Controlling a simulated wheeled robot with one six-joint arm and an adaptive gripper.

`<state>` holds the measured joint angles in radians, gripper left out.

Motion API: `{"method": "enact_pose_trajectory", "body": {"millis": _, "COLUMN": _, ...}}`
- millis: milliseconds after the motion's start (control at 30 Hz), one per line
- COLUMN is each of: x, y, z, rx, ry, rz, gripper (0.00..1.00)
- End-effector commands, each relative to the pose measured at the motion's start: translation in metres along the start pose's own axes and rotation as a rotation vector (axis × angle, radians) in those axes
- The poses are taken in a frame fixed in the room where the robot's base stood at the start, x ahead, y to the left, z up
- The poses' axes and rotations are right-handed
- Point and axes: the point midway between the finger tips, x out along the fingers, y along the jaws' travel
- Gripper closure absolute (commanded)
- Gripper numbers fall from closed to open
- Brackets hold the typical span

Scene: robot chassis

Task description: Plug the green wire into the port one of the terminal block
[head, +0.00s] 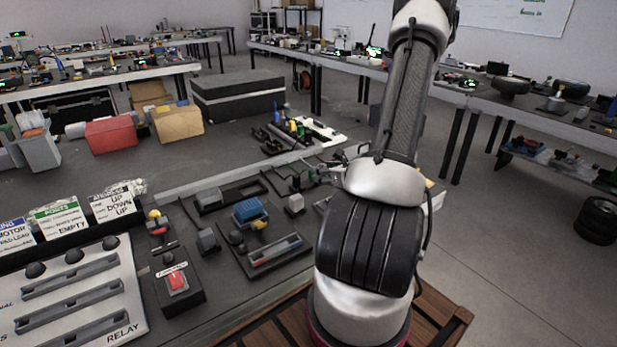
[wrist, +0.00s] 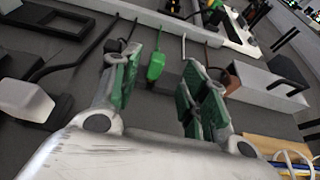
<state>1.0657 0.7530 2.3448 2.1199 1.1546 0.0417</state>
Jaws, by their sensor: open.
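In the wrist view, my gripper (wrist: 165,78) is open, with green pads on its fingers. A green wire end (wrist: 155,66) shows between and beyond the fingertips, near the left finger, with a thin lead running up from it. I cannot tell whether it touches a finger. In the head view, my gripper (head: 328,174) is small and partly hidden by my arm, low over the bench. A long white strip (wrist: 145,17) with wires in front of it lies across the top of the wrist view. I cannot clearly make out the terminal block or port one.
A white knob-like block (wrist: 25,101) and black cables lie left of the fingers. A grey box (wrist: 262,86) stands close on the right. In the head view, a blue part (head: 250,211), a red switch box (head: 178,285) and a relay panel (head: 75,290) occupy the bench.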

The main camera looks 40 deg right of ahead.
Motion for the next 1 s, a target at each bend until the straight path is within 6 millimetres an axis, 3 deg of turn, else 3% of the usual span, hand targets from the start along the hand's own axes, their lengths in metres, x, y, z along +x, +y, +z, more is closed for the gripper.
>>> {"method": "enact_pose_trajectory", "body": {"millis": 100, "x": 0.016, "y": 0.001, "z": 0.000, "rx": -0.002, "ry": 0.000, "rz": 0.002, "gripper": 0.55}}
{"method": "enact_pose_trajectory", "body": {"millis": 333, "x": 0.032, "y": 0.002, "z": -0.001, "rx": -0.002, "ry": 0.000, "rz": 0.003, "gripper": 0.55}}
{"method": "enact_pose_trajectory", "body": {"millis": 600, "x": 0.071, "y": 0.005, "z": -0.003, "rx": -0.002, "ry": 0.000, "rz": 0.004, "gripper": 0.55}}
{"method": "enact_pose_trajectory", "body": {"millis": 833, "x": 0.073, "y": 0.004, "z": -0.003, "rx": -0.001, "ry": 0.000, "rz": 0.002, "gripper": 0.55}}
{"method": "enact_pose_trajectory", "body": {"millis": 1000, "x": 0.073, "y": 0.004, "z": -0.003, "rx": -0.002, "ry": 0.000, "rz": 0.002, "gripper": 0.86}}
